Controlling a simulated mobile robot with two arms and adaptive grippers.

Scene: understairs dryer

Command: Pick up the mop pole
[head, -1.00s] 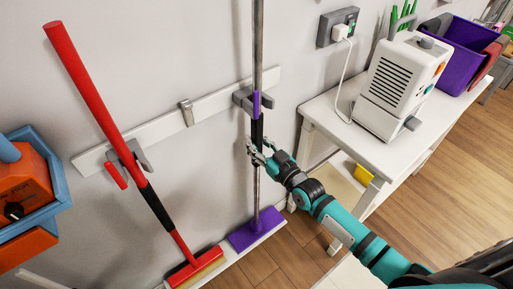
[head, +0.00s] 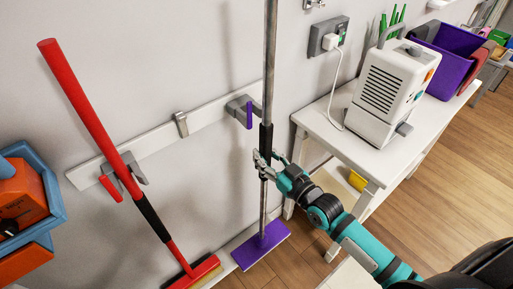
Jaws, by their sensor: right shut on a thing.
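The mop pole (head: 270,80) is a long grey metal pole with a black grip and a flat purple head (head: 262,246) at its bottom. It stands nearly upright, a little out from the wall. My right gripper (head: 265,163) is shut on the pole at the lower part of the black grip. The grey wall holder with a purple latch (head: 243,110) is behind and left of the pole, and the pole is outside it. My left gripper is not in view.
A red broom (head: 97,110) hangs in a holder on the white wall rail (head: 155,145) to the left. An orange and blue unit (head: 30,200) is at the far left. A white table (head: 330,120) at right bears a white appliance (head: 388,88) and a purple bin (head: 452,50).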

